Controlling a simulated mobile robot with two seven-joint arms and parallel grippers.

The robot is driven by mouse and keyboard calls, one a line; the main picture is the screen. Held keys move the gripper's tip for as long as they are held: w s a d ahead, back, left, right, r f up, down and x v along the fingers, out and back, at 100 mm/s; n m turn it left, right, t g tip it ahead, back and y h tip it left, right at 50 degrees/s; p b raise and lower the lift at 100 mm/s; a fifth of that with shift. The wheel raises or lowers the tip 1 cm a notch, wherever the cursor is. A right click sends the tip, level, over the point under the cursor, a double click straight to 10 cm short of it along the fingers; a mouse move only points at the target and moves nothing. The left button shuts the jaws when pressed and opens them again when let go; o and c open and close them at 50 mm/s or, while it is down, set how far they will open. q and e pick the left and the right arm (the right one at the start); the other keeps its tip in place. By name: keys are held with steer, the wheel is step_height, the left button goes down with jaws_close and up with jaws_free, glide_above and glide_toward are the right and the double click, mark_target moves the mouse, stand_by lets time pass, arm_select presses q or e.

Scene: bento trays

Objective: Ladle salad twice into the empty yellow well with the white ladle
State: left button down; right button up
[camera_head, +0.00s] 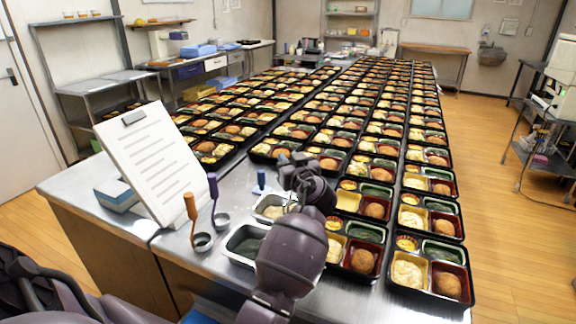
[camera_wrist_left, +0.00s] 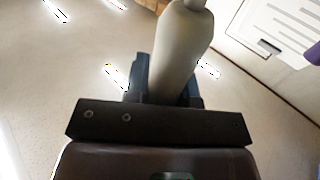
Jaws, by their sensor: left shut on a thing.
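My left gripper (camera_head: 298,172) is over the steel counter, above the metal pans. In the left wrist view its fingers (camera_wrist_left: 165,92) are shut on the pale handle of the white ladle (camera_wrist_left: 182,45). The ladle's bowl is hidden in both views. A metal pan with pale salad (camera_head: 270,207) is just left of the gripper, partly hidden by my arm. The empty yellow well (camera_head: 348,201) is in a black bento tray to the right of the gripper. The wells in nearer trays hold pale salad (camera_head: 407,273). My right gripper is out of view.
An orange ladle (camera_head: 191,208) and a purple ladle (camera_head: 214,190) stand left of the pans. A second metal pan (camera_head: 236,255) is in front. A small blue-handled item (camera_head: 261,181) stands behind the pans. A white clipboard (camera_head: 150,150) leans at left. Rows of filled trays cover the counter beyond.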

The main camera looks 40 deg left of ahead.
arm_select(q)
step_height(320, 180, up, 7)
steer(key=p, duration=0.2)
steer(key=shift+p, duration=0.35)
stand_by(0.4)
